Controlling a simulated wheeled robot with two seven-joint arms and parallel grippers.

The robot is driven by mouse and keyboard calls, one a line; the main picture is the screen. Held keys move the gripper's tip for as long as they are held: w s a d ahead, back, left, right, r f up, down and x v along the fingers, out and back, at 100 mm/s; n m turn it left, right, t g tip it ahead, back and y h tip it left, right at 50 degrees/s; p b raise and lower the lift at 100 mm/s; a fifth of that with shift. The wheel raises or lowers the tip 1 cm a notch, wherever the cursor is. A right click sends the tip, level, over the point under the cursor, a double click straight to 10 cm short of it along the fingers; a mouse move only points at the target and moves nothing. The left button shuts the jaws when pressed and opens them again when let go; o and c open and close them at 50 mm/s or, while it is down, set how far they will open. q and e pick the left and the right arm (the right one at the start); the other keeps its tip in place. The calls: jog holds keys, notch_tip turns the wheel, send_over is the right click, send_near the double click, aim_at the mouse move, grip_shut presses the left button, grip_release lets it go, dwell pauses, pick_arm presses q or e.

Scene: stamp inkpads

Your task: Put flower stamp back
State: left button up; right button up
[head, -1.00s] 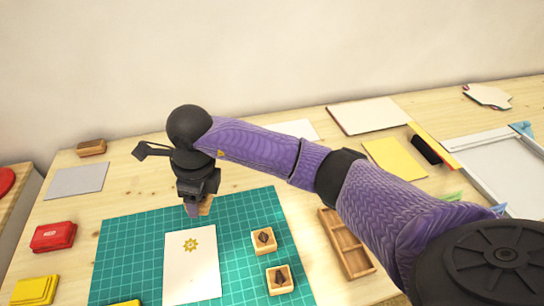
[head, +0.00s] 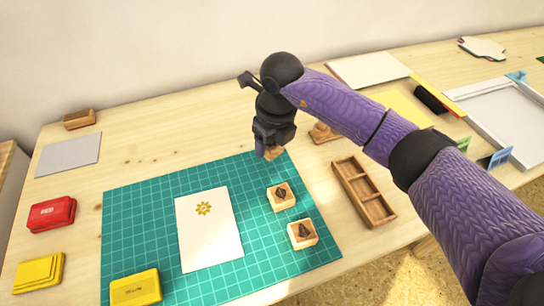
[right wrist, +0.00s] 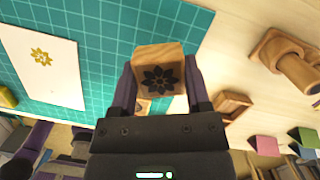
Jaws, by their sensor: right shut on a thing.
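My right gripper (head: 268,152) is shut on the flower stamp (head: 275,153), a small wooden block, by the far right corner of the green mat. In the right wrist view, the block (right wrist: 158,56) sits between the two fingers with its dark flower design showing. Whether it touches the mat I cannot tell. A wooden tray (head: 347,183) with compartments lies to the right of the mat; its compartments look empty. Two other wooden stamps, one with a leaf mark (head: 281,196) and another (head: 302,234), stand on the mat. My left gripper is not in view.
The green mat (head: 150,200) bears a white card (head: 210,240) with a gold flower print. Red (head: 51,214) and yellow (head: 40,272) inkpads lie left; another yellow pad (head: 135,288) is on the mat. A wooden piece (head: 322,132) stands behind the tray.

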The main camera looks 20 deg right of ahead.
aim_at(271, 164)
notch_tip(271, 164, down, 4)
jog(key=shift+f+b, duration=0.1)
jog(key=shift+b, duration=0.6)
jog(key=shift+r, duration=0.2)
jog(key=shift+f, duration=0.2)
jog(key=o, duration=1.1)
jog(key=shift+c, duration=0.2)
